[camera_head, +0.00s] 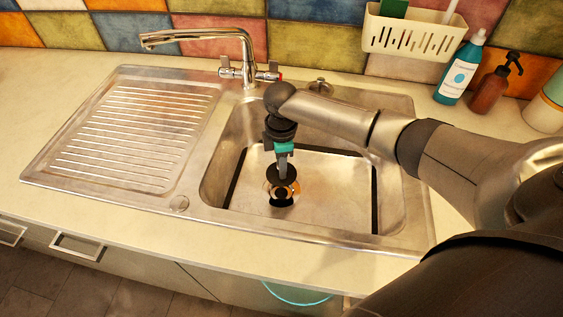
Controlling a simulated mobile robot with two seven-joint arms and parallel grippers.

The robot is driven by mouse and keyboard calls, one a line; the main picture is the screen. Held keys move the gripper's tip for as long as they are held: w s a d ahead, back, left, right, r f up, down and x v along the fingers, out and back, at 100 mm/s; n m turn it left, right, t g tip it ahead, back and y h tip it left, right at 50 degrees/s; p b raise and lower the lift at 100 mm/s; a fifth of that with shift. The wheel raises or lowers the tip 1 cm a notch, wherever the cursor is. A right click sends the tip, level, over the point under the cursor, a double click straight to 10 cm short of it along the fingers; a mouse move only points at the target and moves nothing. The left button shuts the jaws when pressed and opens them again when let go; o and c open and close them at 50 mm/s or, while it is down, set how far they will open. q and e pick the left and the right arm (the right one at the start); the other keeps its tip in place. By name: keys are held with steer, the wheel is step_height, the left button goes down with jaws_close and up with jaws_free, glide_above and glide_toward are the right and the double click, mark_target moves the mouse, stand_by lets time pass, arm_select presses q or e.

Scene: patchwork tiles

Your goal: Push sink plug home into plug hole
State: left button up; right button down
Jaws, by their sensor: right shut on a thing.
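The dark sink plug (277,173) shows as a black disc below my right gripper (284,168). My right gripper points down into the basin and is shut on the plug. The plug hole (281,202) is in the basin floor, a dark opening with a shiny, orange-tinted rim. The plug appears just above the hole and covers its far part in the picture. I cannot tell whether the plug touches the rim. My left gripper is not in view.
The steel sink basin (335,190) has raised walls around the gripper. A mixer tap (246,65) stands behind it, its spout turned left. A ribbed drainboard (135,130) lies left. A blue bottle (458,75) and brown pump bottle (489,92) stand at back right.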

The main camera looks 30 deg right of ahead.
steer(key=shift+f+b, duration=1.85)
steer(key=shift+f, duration=1.05)
steer(key=shift+p, duration=0.85)
steer(key=shift+f+b, duration=1)
steer(key=shift+f, duration=0.3)
steer(key=c, duration=0.6)
jaws_free()
steer(key=shift+o, duration=0.2)
step_height(320, 180, up, 15)
steer(key=p, duration=0.4)
steer(key=shift+r, duration=0.15)
